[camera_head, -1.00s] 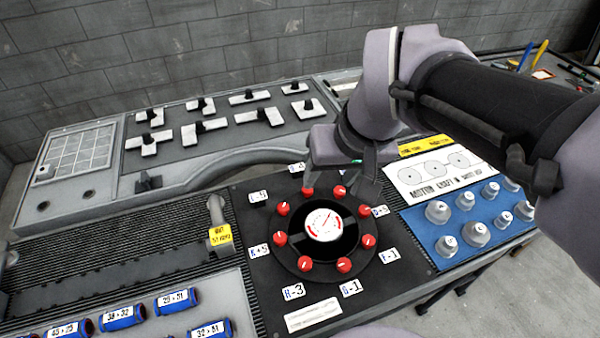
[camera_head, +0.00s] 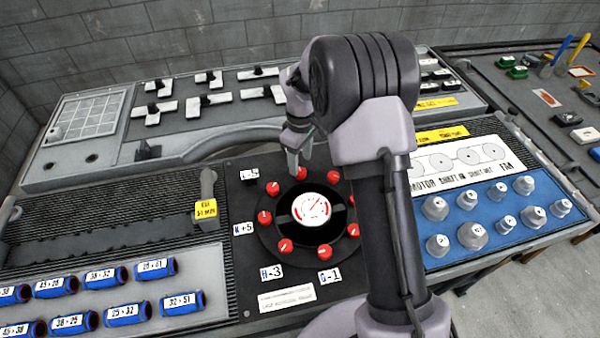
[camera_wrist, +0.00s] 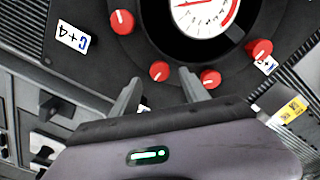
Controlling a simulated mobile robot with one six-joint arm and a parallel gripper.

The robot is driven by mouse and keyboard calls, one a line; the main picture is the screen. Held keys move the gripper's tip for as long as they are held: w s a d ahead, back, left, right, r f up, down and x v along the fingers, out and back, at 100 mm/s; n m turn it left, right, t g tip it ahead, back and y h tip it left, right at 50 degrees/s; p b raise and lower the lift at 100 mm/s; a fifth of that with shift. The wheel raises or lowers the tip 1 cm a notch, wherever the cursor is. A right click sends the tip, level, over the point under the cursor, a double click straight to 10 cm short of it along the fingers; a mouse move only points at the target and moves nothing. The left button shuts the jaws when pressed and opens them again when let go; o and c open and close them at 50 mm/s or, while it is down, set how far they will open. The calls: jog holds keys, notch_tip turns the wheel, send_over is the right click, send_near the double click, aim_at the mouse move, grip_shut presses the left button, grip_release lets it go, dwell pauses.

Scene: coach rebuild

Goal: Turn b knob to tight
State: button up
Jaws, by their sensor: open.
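A round black dial plate (camera_head: 269,246) has a white gauge (camera_head: 313,208) at its centre and several red knobs around it. My gripper (camera_wrist: 161,82) is open and empty, at the far edge of the plate. In the wrist view a red knob (camera_wrist: 159,71) shows between the fingertips; contact cannot be told. A second red knob (camera_wrist: 210,79) is just right of the right finger, and another (camera_wrist: 122,22) is to the left, near the label C+4 (camera_wrist: 72,36). No readable b label shows, so I cannot tell which knob is b. My arm hides the plate's right side in the head view.
Labels K+5 (camera_head: 243,228), H-3 (camera_head: 271,273) and G-1 (camera_head: 329,278) surround the plate. A yellow-tagged lever (camera_head: 206,208) stands left of it. A blue panel with grey knobs (camera_head: 490,214) is at the right. Blue cylinders (camera_head: 125,314) lie at the front left.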

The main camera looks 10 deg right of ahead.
aim_at(301, 171)
notch_tip(301, 171, down, 4)
jog(key=shift+b, duration=0.45)
grip_shut()
